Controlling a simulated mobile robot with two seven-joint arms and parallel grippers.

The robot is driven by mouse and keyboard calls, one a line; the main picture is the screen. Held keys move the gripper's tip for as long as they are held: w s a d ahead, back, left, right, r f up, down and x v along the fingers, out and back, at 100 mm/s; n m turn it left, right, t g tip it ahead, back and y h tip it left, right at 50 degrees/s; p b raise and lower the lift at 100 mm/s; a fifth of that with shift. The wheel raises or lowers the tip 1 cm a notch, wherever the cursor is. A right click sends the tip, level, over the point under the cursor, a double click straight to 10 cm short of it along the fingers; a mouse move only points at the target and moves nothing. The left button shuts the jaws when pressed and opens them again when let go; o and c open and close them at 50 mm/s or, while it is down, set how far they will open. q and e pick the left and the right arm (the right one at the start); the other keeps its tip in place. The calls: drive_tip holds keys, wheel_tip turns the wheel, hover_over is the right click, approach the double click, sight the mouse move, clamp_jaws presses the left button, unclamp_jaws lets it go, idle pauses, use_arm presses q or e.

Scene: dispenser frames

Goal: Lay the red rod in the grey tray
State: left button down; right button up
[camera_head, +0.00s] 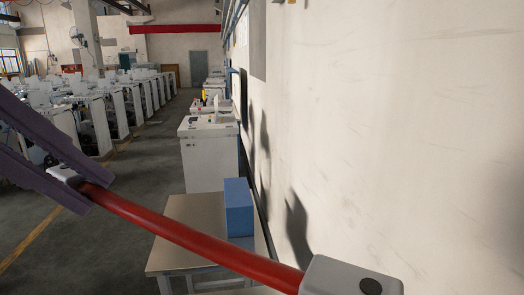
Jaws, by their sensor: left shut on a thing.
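The red rod (190,237) runs slantwise across the lower part of the view, from the left down to the bottom middle. My left gripper (98,194) comes in from the left, its purple fingers shut on the rod near its left end. A light grey piece (62,174) shows at that end, between the fingers. A larger light grey block (345,275) with a dark round spot meets the rod's right end; I cannot tell whether it is part of the rod. I see no grey tray. My right gripper is not in view.
A table (190,212) stands beyond the rod, with a blue box (238,208) on its right side. A white cabinet (208,160) stands behind it. A pale wall (400,130) closes off the right. Rows of white machines (98,125) stand at the left, with open floor between.

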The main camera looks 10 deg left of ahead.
use_arm(q)
drive_tip(key=shift+d, duration=0.1)
drive_tip(key=w+d+r+m+g, duration=0.1)
drive_tip(key=w+d+m+g, duration=0.2)
drive_tip(key=d+m+g, duration=0.75)
drive_tip(key=a+n+t, duration=0.3)
drive_tip(key=s+a+f+n+t, duration=0.1)
drive_tip(key=a+n+t, duration=0.2)
drive_tip(key=s+a+n+t, duration=0.1)
drive_tip(key=a+n+t, duration=0.2)
drive_tip(key=shift+s+a+f+t, duration=0.2)
drive_tip(key=shift+s+a+t, duration=0.05)
drive_tip(key=shift+a+t, duration=0.1)
drive_tip(key=shift+s+a+r+n+t, duration=0.2)
drive_tip(key=shift+a+n+t, duration=0.2)
drive_tip(key=shift+a+n, duration=0.25)
drive_tip(key=shift+d, duration=0.1)
drive_tip(key=shift+d, duration=0.15)
